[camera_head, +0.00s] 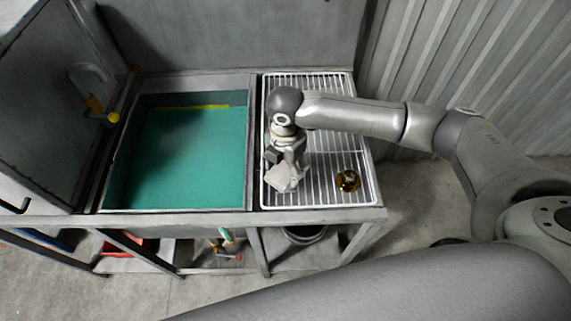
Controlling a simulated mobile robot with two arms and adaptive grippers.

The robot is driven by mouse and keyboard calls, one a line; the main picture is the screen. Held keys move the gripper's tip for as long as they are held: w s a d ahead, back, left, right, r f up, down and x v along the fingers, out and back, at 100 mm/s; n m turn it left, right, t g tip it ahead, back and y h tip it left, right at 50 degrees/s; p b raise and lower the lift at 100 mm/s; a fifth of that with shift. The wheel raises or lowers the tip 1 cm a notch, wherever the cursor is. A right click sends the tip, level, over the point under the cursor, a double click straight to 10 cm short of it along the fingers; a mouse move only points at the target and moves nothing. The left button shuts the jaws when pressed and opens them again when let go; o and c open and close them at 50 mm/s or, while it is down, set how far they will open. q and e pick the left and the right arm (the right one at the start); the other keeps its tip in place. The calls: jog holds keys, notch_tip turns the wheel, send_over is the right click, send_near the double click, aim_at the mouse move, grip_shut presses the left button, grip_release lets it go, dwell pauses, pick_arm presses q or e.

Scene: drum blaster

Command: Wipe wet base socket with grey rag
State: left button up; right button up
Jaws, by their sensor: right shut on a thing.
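My right gripper (285,182) points down over the white wire rack on the right side of the bench. It is shut on a pale grey piece that looks like the grey rag (279,200), low against the rack; my gripper partly hides it. My left gripper is not in view.
A yellow-tipped tap or hose (95,104) stands at the basin's left. A corrugated wall (470,60) rises at the right.

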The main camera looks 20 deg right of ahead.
jog(key=shift+w+d+f, duration=0.1)
jog(key=shift+w+d, duration=0.5)
jog(key=shift+d, duration=0.35)
jog(key=shift+a, duration=0.1)
jog(key=shift+s+a+p, duration=0.6)
jog(key=shift+a+p, duration=0.2)
jog(key=shift+p, duration=0.15)
jog(key=shift+s+a+p, duration=0.55)
jog(key=shift+s+a, duration=0.15)
jog(key=shift+a, duration=0.3)
jog(key=shift+w+d, duration=0.65)
jog(key=shift+d, duration=0.3)
jog(key=shift+w+d, duration=0.65)
jog(key=shift+d, duration=0.3)
